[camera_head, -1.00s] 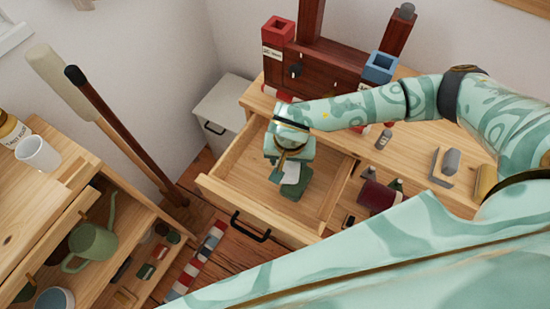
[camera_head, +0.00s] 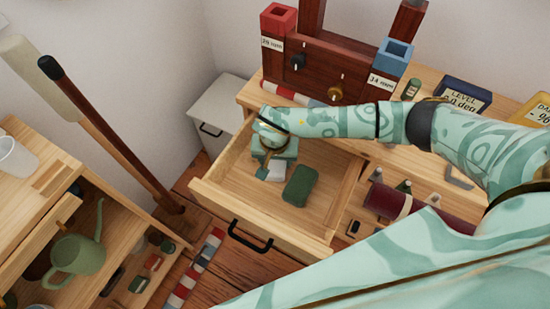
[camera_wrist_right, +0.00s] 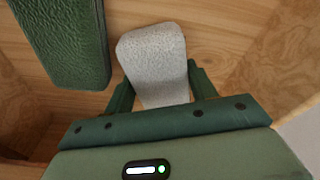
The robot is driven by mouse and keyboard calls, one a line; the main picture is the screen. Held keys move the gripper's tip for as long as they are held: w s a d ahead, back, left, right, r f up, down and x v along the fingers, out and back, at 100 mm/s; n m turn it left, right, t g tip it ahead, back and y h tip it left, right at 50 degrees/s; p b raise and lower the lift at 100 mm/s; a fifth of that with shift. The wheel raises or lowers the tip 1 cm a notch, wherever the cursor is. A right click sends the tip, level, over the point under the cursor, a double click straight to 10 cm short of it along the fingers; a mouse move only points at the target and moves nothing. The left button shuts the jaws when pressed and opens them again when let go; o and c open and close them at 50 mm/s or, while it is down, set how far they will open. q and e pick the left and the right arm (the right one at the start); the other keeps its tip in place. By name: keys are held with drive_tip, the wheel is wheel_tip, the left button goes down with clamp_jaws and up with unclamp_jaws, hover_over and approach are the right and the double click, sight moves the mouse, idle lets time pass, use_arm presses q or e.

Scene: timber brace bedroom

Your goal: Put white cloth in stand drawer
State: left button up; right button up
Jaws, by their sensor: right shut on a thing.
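The white cloth (camera_head: 275,173) is a small pale folded piece just below my right gripper (camera_head: 268,170), inside the open stand drawer (camera_head: 222,205). In the right wrist view the cloth (camera_wrist_right: 152,55) lies between the two green fingers of the right gripper (camera_wrist_right: 160,88), which is shut on it. The drawer's wooden floor is close beneath; whether the cloth touches it I cannot tell. A dark green textured block (camera_head: 300,186) lies on the drawer floor, to the right of the cloth in the head view. My left gripper is not in view.
The drawer's black handle (camera_head: 248,236) faces the front. The stand top holds a dark red wooden frame (camera_head: 318,70) with a blue square cup (camera_head: 392,58). A dark red roll (camera_head: 395,203) lies right of the drawer. A shelf with a green watering can (camera_head: 76,252) is at left.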

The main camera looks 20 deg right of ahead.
sight(275, 163)
drive_tip(key=shift+f, duration=0.15)
drive_tip(key=o, duration=0.6)
use_arm(q)
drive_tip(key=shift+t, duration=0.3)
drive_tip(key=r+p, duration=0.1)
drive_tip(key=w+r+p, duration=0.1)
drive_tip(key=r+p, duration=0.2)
drive_tip(key=p, duration=0.1)
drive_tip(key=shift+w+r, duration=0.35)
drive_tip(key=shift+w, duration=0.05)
use_arm(e)
wheel_tip(275, 163, up, 12)
drive_tip(key=s, duration=0.1)
drive_tip(key=shift+s+a, duration=0.15)
drive_tip(key=shift+a, duration=0.2)
